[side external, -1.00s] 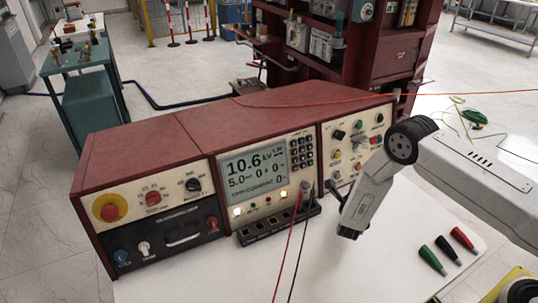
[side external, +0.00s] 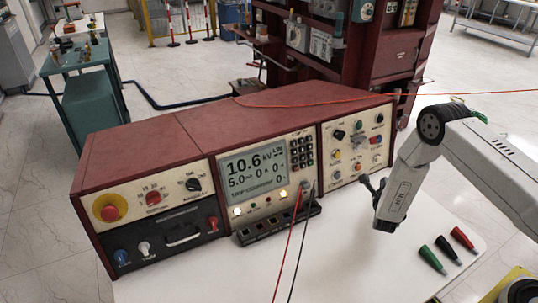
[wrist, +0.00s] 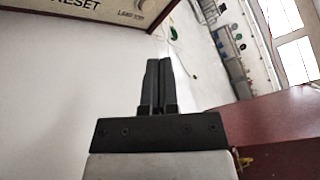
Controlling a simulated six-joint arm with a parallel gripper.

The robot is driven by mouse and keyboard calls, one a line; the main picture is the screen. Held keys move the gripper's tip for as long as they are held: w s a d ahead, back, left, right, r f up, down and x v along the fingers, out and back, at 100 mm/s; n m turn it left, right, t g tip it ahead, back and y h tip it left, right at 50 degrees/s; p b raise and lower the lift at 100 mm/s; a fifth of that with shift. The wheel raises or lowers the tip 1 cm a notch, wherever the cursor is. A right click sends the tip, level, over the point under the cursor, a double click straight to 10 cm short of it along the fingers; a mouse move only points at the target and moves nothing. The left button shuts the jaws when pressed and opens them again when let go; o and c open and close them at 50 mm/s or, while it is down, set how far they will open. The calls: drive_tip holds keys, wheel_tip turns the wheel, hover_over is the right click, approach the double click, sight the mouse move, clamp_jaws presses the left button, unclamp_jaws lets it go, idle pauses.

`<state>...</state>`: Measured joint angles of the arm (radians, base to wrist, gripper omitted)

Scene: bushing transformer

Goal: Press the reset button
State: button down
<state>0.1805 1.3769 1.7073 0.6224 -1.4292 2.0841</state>
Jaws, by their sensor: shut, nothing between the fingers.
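The red instrument console (side external: 205,125) stands on the white table, its cream front panels facing the camera. Its right panel (side external: 345,130) carries several small knobs and coloured buttons; their labels are too small to read in the side view. In the wrist view, the printed word RESET (wrist: 76,5) shows on a cream panel (wrist: 105,14) at the top left edge; the reset button itself is not visible there. My gripper (side external: 371,182) is right of and in front of the right panel, apart from it. In the wrist view its dark fingers (wrist: 158,65) are together and empty.
Red and black leads (side external: 293,240) hang from the middle panel. Green, black and red clips (side external: 447,250) lie on the white table (side external: 385,275) at right. An orange cable (side external: 440,96) runs behind. A red rack (side external: 380,50) stands farther back.

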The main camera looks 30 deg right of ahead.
sight(361, 166)
drive_tip(key=shift+w, duration=0.1)
idle(0.3)
drive_tip(key=shift+w+f, duration=0.35)
drive_tip(key=shift+w, duration=1.05)
drive_tip(key=shift+w+f, duration=0.35)
drive_tip(key=shift+w, duration=1.05)
drive_tip(key=shift+w+f, duration=0.35)
drive_tip(key=shift+w, duration=1.05)
drive_tip(key=shift+w+f, duration=0.15)
drive_tip(key=shift+w, duration=0.7)
idle(0.5)
drive_tip(key=shift+s+r, duration=0.2)
drive_tip(key=shift+s, duration=0.7)
drive_tip(key=shift+s+r, duration=0.2)
drive_tip(key=shift+s, duration=0.6)
drive_tip(key=shift+s+r, duration=0.2)
drive_tip(key=shift+s, duration=0.6)
drive_tip(key=shift+s+r, duration=0.2)
drive_tip(key=shift+s, duration=0.6)
